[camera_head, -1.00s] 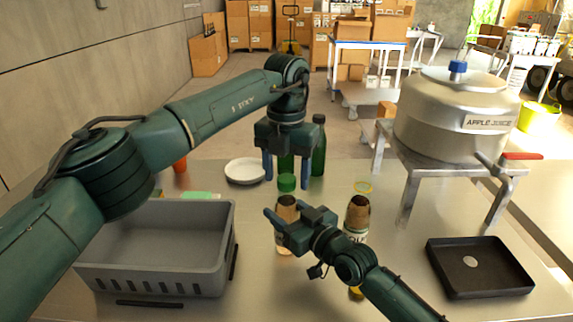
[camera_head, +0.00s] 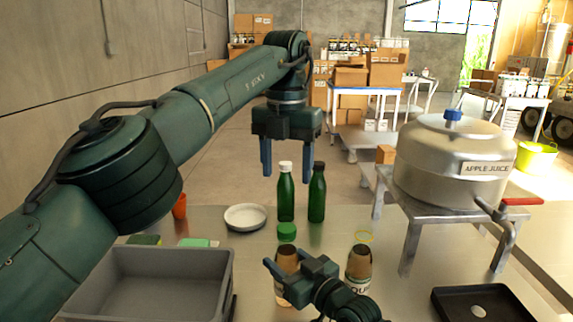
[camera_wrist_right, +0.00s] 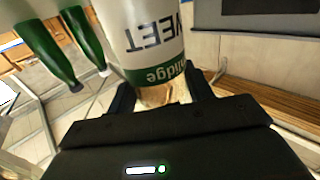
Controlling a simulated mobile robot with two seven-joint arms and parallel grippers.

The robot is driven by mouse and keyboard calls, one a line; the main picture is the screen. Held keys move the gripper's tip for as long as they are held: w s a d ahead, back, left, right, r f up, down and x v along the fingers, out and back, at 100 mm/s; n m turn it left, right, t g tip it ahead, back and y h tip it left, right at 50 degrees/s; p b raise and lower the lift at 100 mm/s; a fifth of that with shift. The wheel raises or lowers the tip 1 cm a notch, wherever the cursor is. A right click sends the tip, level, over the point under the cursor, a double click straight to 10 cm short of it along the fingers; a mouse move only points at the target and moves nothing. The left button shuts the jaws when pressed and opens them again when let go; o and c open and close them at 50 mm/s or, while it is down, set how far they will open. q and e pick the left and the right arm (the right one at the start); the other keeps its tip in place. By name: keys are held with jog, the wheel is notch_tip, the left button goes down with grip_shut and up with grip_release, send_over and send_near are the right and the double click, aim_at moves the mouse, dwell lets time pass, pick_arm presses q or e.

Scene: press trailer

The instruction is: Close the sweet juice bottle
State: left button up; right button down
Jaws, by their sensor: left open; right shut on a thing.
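The sweet juice bottle (camera_head: 287,262) stands on the table at front centre, brown at its upper part. In the right wrist view, the bottle (camera_wrist_right: 145,45) shows a white label with "SWEET" and a green band. My right gripper (camera_head: 272,268) is shut on it; the grip is close in the right wrist view (camera_wrist_right: 160,95). A green cap (camera_head: 287,231) appears just above the bottle's top; I cannot tell whether it rests on it or lies behind. My left gripper (camera_head: 287,165) is open and empty, well above the cap.
Two green bottles (camera_head: 286,200) (camera_head: 317,198) and a white dish (camera_head: 245,216) are behind. A grey crate (camera_head: 226,262) is left; the apple juice tank (camera_head: 455,165) and black tray (camera_head: 440,295) are right.

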jog(key=c, duration=0.5)
grip_release()
jog(key=b+v, duration=0.1)
jog(key=v, duration=1.2)
jog(key=shift+s, duration=0.15)
